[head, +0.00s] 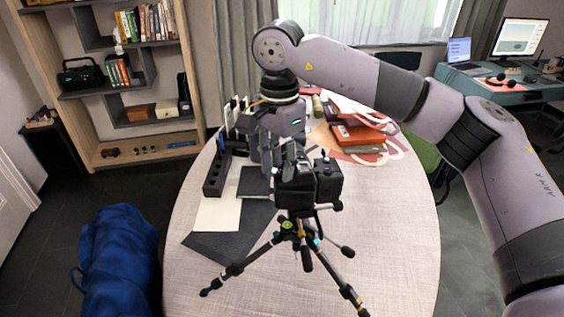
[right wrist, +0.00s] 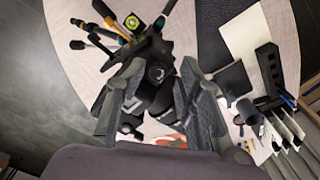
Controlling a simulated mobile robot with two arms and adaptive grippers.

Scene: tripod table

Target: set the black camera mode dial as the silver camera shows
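The black camera (head: 308,187) stands on a tripod (head: 300,235) on the round table. My right gripper (head: 281,165) reaches down to the left part of the camera's top. In the right wrist view its two fingers (right wrist: 163,72) are apart, one on each side of a round black part (right wrist: 157,73) with a pale mark, seemingly the mode dial. I cannot tell whether the fingers touch it, and its setting is too small to read. I cannot make out the silver camera for certain. My left gripper is not in view.
On the table (head: 395,255) lie a dark mat (head: 215,247), a pale sheet (head: 217,214) and a black slotted rack (head: 216,176). Red boxes (head: 358,134) lie at the back right. The tripod legs spread toward the front. The table's front right is clear.

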